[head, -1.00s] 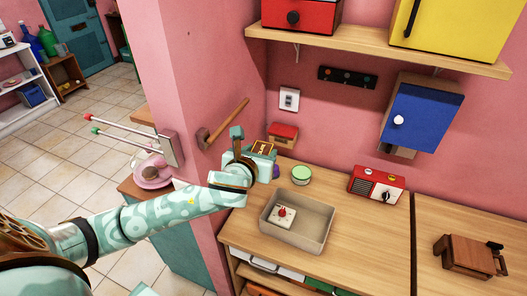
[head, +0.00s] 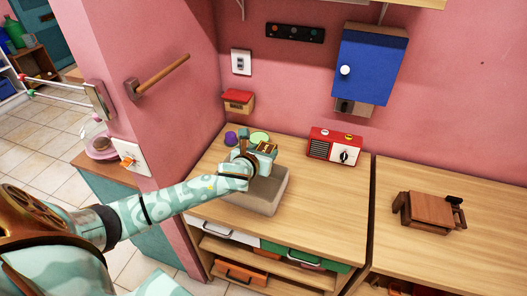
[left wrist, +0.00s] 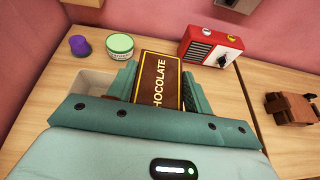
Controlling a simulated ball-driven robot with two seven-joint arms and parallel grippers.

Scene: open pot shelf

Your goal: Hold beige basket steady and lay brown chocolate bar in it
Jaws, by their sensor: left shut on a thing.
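The beige basket (head: 268,199) stands on the wooden counter, and its inside is mostly hidden behind my left arm and gripper. Part of its wall also shows in the left wrist view (left wrist: 92,84), at the left behind the gripper. My left gripper (head: 258,154) is over the basket in the head view. It is shut on the brown chocolate bar (left wrist: 158,78), which has yellow lettering and sticks out between the two fingers. The bar is small in the head view (head: 267,147). I cannot tell how high it is above the basket. My right gripper is not in view.
A purple cup (head: 231,138) and a green-lidded tub (head: 260,137) stand behind the basket. A red radio (head: 335,147) is to its right. A brown wooden object (head: 428,210) stands further right. Bare counter (head: 325,205) lies right of the basket.

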